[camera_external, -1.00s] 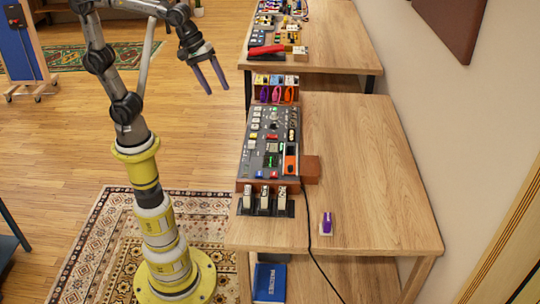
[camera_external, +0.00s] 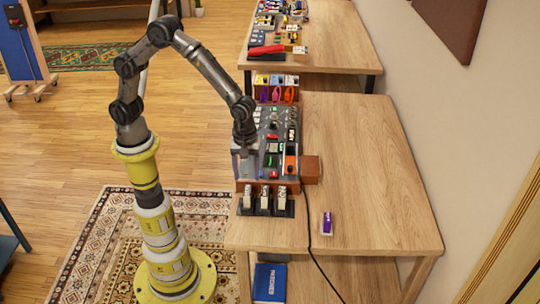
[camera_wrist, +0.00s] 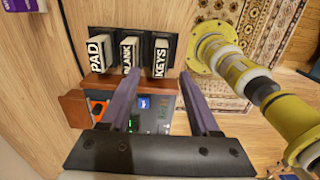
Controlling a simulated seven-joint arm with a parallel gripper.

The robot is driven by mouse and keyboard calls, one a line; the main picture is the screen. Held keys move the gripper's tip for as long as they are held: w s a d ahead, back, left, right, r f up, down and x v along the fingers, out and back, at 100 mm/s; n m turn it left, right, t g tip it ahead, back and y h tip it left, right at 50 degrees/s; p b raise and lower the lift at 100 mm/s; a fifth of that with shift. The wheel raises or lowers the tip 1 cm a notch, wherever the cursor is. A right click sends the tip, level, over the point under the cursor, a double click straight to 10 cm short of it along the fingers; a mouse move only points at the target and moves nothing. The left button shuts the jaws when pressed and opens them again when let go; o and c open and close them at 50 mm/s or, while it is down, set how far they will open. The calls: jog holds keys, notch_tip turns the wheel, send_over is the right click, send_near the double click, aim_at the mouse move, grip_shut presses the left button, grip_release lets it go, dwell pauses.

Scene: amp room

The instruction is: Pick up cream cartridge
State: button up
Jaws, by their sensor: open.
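Cream cartridges stand in black holders at the front end of the grey console. In the wrist view they read PAD (camera_wrist: 100,52), BLANK (camera_wrist: 128,53) and KEYS (camera_wrist: 160,57). In the external view they show as a left (camera_external: 247,201), middle (camera_external: 264,201) and right one (camera_external: 281,199). My gripper (camera_external: 245,166) is over the console's left part, behind the cartridges in that view. In the wrist view my gripper (camera_wrist: 161,75) is open and empty. Its purple-grey fingers point toward the row, with KEYS beyond the gap between the tips.
The console (camera_external: 266,135) stands on the wooden table (camera_external: 360,160). A purple-and-white cartridge (camera_external: 327,224) lies at the table's front, beside a black cable (camera_external: 309,235). A brown block (camera_external: 310,169) is right of the console. Coloured cartridges (camera_external: 276,94) stand at its back. The table's right side is clear.

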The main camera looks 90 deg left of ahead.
aim_at(247, 190)
jog(key=f, duration=0.8)
jog(key=shift+a+f, duration=0.25)
grip_shut()
